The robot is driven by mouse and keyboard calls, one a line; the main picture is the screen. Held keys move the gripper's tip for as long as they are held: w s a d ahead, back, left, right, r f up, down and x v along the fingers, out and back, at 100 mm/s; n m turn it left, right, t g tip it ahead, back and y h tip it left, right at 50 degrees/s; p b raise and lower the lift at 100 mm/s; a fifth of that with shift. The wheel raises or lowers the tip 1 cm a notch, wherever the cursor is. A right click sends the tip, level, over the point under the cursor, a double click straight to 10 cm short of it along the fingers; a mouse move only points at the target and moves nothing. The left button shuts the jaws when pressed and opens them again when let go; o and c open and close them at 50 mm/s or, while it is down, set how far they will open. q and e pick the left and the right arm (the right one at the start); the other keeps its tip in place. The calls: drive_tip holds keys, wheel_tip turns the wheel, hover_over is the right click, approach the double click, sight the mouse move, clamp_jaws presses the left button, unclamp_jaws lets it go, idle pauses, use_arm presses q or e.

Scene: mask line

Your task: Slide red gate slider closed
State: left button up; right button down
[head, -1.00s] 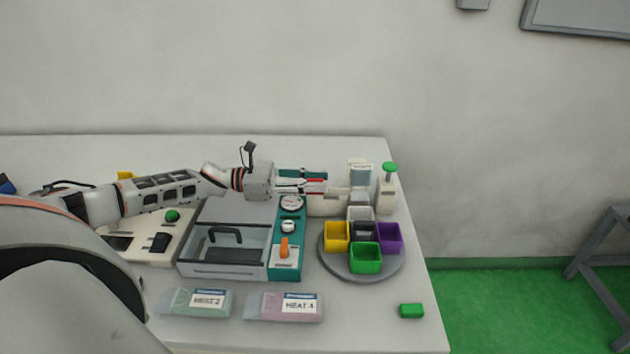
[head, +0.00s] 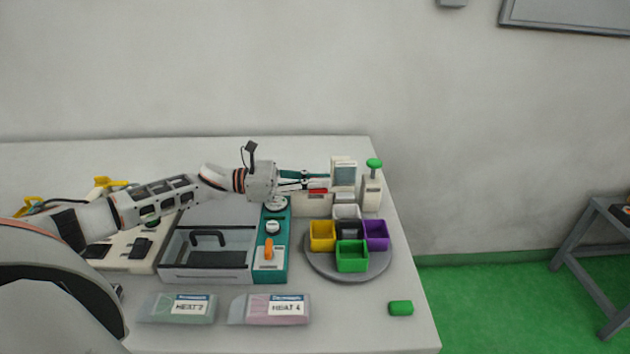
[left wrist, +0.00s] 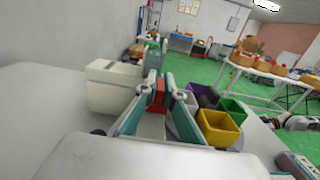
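The red gate slider (head: 318,190) shows at the top of a cream box (head: 312,204), near its right end in the head view. My left gripper (head: 322,184) reaches in from the left above the teal panel, fingers pointing right. In the left wrist view the red slider (left wrist: 158,92) sits between the two fingertips (left wrist: 161,84) and fills the narrow gap; the gripper looks shut on it. The slider's lower part and its track are partly hidden by the fingers. My right gripper is not in view.
A round tray (head: 315,265) with coloured bins, including a green bin (head: 352,262), stands just in front. A screen device (head: 343,172) and a green-topped post (head: 374,164) stand beyond the fingertips. The table's right edge is near.

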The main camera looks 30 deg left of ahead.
use_arm(q)
drive_tip(key=o, duration=0.3)
drive_tip(key=shift+w+d, duration=0.1)
drive_tip(key=shift+d, duration=0.15)
drive_tip(key=shift+o, duration=0.2)
drive_tip(key=shift+a, duration=0.15)
drive_tip(key=v, duration=1)
drive_tip(key=shift+a, duration=0.3)
drive_tip(key=shift+s+a, duration=0.5)
